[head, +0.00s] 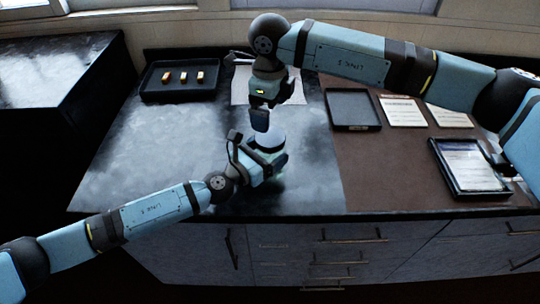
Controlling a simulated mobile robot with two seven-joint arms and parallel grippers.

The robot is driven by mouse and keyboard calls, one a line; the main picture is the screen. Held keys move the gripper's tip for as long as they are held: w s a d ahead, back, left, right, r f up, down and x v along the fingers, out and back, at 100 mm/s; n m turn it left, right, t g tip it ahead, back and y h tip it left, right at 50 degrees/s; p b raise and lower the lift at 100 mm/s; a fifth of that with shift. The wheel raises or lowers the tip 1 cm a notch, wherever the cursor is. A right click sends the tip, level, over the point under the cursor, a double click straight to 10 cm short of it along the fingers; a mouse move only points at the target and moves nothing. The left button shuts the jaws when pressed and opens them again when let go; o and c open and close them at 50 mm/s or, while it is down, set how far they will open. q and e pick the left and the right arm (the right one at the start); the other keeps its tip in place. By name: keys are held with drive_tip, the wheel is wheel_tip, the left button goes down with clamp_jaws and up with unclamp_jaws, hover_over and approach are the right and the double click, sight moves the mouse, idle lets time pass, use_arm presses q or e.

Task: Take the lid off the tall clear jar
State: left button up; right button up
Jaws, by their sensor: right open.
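The tall clear jar (270,135) stands on the dark grey counter near the centre, mostly hidden by my grippers. A pale, rounded part of it shows between them. I cannot tell its lid apart clearly. My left gripper (268,165) reaches in from the left, low at the jar's side, overlapping it. Whether its fingers are closed on the jar is not visible. My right gripper (261,118) hangs from above, fingers pointing down, just over the jar's top. It is open, and I see nothing held in it.
A black tray (150,90) with several small blocks sits at the back left. An empty black tray (340,124), papers (402,111) and a framed tablet-like panel (468,170) lie on the brown section at right. The counter's left front is clear.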

sight(270, 136)
use_arm(q)
drive_tip(key=c, duration=0.5)
drive_tip(key=shift+o, duration=0.2)
use_arm(e)
drive_tip(key=m, duration=1.7)
drive_tip(key=shift+m, duration=0.4)
drive_tip(key=m, duration=0.4)
drive_tip(key=shift+m, duration=0.3)
drive_tip(key=shift+f, duration=4)
drive_tip(key=shift+c, duration=0.5)
